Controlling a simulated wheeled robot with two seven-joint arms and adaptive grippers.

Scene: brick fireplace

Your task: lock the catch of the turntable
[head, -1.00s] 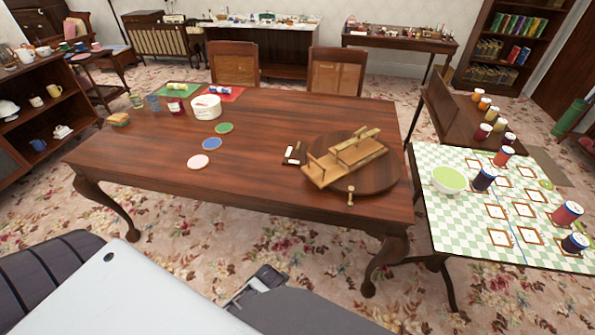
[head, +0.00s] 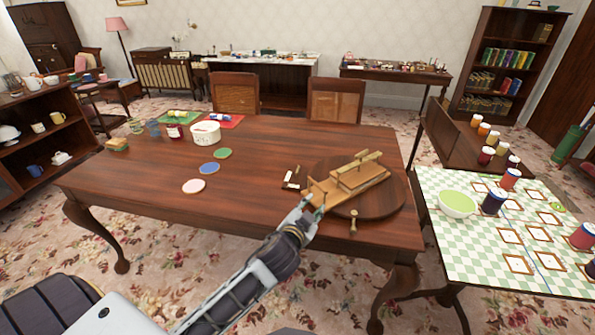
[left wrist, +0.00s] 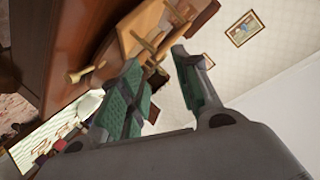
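The turntable (head: 385,205) is a round dark wood disc near the table's front right corner, carrying a light wooden stepped piece (head: 350,182). A small brass-coloured knob or peg (head: 353,222), apparently the catch, stands at the disc's front edge; it also shows in the left wrist view (left wrist: 86,74). My left gripper (head: 314,203) is at the front left of the turntable, left of the peg. In the left wrist view its two green-padded fingers (left wrist: 157,62) are apart with nothing held between them. Contact with the wooden piece cannot be told. My right gripper is not in view.
The dark wooden table (head: 130,183) has coasters (head: 209,168), a white tub (head: 206,132) and a small dark card-like item (head: 291,178). A checkered table (head: 480,255) with a green bowl (head: 457,203) and jars stands at right. The table's left front is clear.

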